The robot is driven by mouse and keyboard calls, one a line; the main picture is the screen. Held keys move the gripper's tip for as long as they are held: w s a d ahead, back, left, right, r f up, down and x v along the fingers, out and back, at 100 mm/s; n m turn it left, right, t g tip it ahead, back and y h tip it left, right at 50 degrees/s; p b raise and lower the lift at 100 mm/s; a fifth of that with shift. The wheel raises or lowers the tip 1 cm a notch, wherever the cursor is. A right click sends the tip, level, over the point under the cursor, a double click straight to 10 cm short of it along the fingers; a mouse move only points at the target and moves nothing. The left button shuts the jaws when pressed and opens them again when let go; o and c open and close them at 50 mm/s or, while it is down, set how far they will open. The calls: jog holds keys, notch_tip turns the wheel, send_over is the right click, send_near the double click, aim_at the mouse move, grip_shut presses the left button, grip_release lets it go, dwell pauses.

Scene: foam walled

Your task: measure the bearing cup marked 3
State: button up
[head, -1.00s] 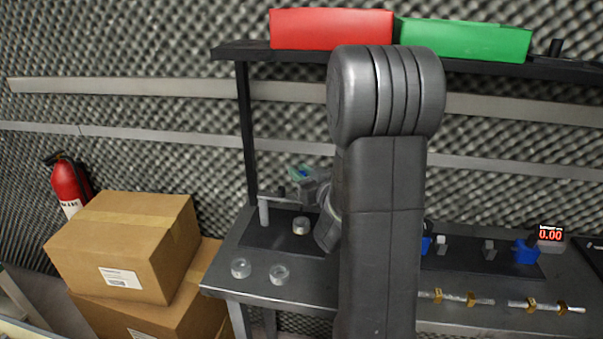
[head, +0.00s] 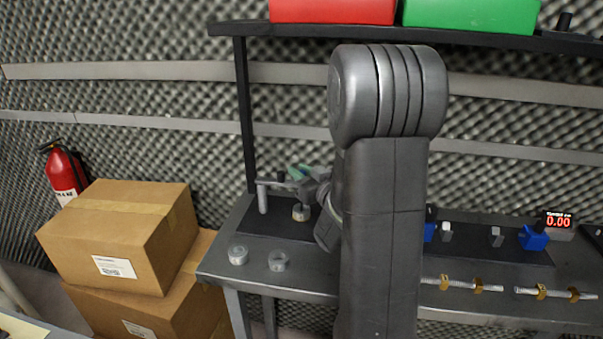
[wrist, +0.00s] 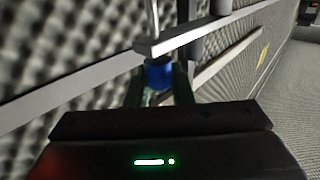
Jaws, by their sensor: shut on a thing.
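My gripper (wrist: 158,92) is shut on a small blue knob (wrist: 158,74), right beside a grey bar with a thin rod on its other side. In the head view my gripper (head: 302,174) is at the arm of a grey stand (head: 262,199), partly hidden by my own arm. A clear-grey ring-like cup (head: 300,213) sits on the dark mat below it. Two similar cups, one at left (head: 238,256) and one at right (head: 278,262), stand on the bench front. I cannot read marks on any cup.
A red display reading 0.00 (head: 557,220) stands at the right by a blue block (head: 534,239). Rods with brass fittings (head: 460,285) lie along the bench front. A shelf (head: 460,38) with red and green boxes runs above. Cartons (head: 120,235) stand at the left.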

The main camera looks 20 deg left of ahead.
jog(key=shift+f, duration=0.1)
jog(key=o, duration=0.8)
jog(key=b+v, duration=0.1)
jog(key=v, duration=1.3)
jog(key=shift+a, duration=0.1)
jog(key=shift+a, duration=0.1)
